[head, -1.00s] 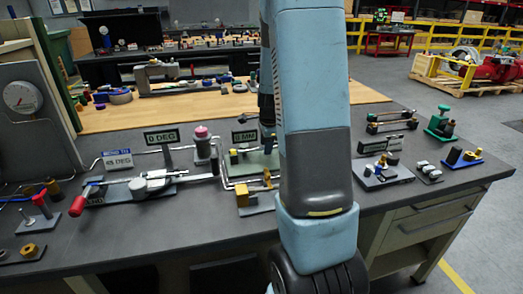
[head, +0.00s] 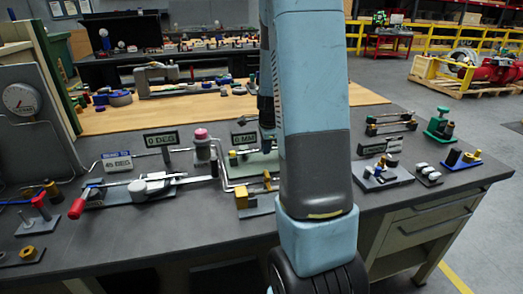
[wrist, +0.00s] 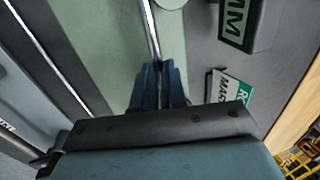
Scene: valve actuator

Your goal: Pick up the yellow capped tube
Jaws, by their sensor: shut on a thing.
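In the wrist view my gripper (wrist: 158,70) points at the green plate (wrist: 110,45). Its blue fingers are close together around a thin silver rod (wrist: 151,35). No yellow cap shows between the fingers there.
A dark MM display (head: 244,138) stands behind the green plate and shows in the wrist view (wrist: 235,18). A bending rig with a red-ended lever (head: 77,208) lies to the left. Small fixtures (head: 383,172) stand right of my arm.

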